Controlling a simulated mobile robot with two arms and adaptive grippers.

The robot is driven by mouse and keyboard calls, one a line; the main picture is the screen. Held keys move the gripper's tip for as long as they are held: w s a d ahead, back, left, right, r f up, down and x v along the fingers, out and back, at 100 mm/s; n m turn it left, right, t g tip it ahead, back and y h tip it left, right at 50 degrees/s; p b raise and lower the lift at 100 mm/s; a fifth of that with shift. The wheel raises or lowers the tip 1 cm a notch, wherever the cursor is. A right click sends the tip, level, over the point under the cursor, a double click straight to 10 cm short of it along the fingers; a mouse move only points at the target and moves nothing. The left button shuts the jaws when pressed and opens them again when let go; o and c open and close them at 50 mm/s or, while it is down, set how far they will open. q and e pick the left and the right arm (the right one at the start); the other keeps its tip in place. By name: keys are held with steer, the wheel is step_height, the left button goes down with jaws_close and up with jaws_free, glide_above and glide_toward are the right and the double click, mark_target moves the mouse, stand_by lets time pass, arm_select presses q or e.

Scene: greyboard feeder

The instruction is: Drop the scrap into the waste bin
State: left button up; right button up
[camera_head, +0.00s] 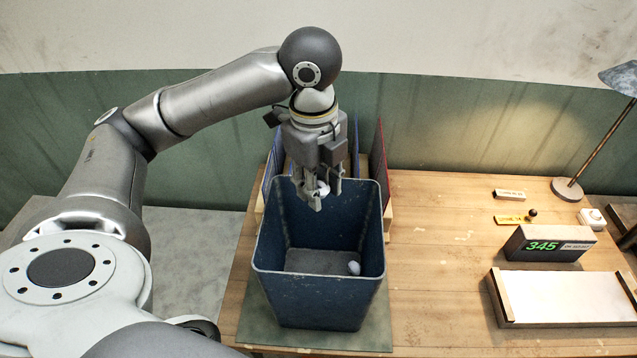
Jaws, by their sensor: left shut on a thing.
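The dark blue waste bin (320,303) stands open on a green mat at the left part of the table. A small pale ball of scrap (354,268) lies on its floor, towards the right wall. My left gripper (319,193) points down over the bin's far rim, with its fingertips at about rim height in the picture. It is shut on a small whitish piece of scrap (323,187), mostly hidden by the fingers. My right gripper is not in view.
Upright dividers with blue and red faces (380,145) stand behind the bin. To the right are a display reading 345 (545,246), a white-topped tray (558,296), a lamp (600,140) and small items. The table between the bin and the display is clear.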

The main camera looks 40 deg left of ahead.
arm_select(q)
steer(key=o, duration=0.7)
steer(key=shift+s+r, duration=0.2)
steer(key=shift+r, duration=2.8)
steer(key=shift+s+r, duration=0.15)
steer(key=shift+r, duration=2.85)
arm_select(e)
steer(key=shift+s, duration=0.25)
arm_select(q)
steer(key=shift+f, duration=0.1)
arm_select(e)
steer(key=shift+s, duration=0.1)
